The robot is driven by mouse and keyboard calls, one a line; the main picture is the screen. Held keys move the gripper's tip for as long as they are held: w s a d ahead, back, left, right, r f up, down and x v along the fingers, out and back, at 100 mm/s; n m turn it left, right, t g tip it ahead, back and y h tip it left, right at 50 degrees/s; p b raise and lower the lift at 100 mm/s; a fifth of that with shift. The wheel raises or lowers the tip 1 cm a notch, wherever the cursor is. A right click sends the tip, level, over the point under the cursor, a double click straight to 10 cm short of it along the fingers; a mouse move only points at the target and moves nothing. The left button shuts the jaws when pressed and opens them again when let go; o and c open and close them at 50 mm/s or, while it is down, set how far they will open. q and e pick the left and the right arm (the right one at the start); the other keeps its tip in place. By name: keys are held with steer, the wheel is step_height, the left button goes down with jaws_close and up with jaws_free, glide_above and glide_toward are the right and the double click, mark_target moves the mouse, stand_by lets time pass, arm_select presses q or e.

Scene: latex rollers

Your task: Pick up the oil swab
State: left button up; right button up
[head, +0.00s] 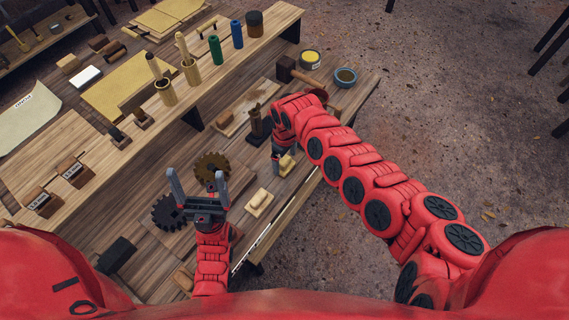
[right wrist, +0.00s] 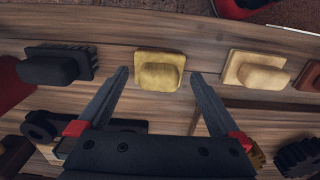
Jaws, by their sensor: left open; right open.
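A mustard-yellow pad with a rounded grip, which looks like the oil swab (right wrist: 160,70), lies on the wooden bench; it also shows in the head view (head: 287,165). A paler cream pad of like shape (right wrist: 258,70) lies to its right in the wrist view, and in the head view (head: 259,202) nearer to me. No label tells them apart. My right gripper (head: 281,156) is open and points down at the yellow pad, which shows between its fingertips without visible contact. My left gripper (head: 197,178) is open and empty, fingers raised near the dark gears.
A black brush-like block (right wrist: 58,66) lies left of the yellow pad in the wrist view. A raised shelf (head: 150,130) holds rollers and bottles.

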mark_target(284, 160)
steer(key=shift+w+f, duration=0.15)
steer(key=shift+f, duration=1.5)
steer(key=shift+a, duration=0.1)
steer(key=c, duration=1.1)
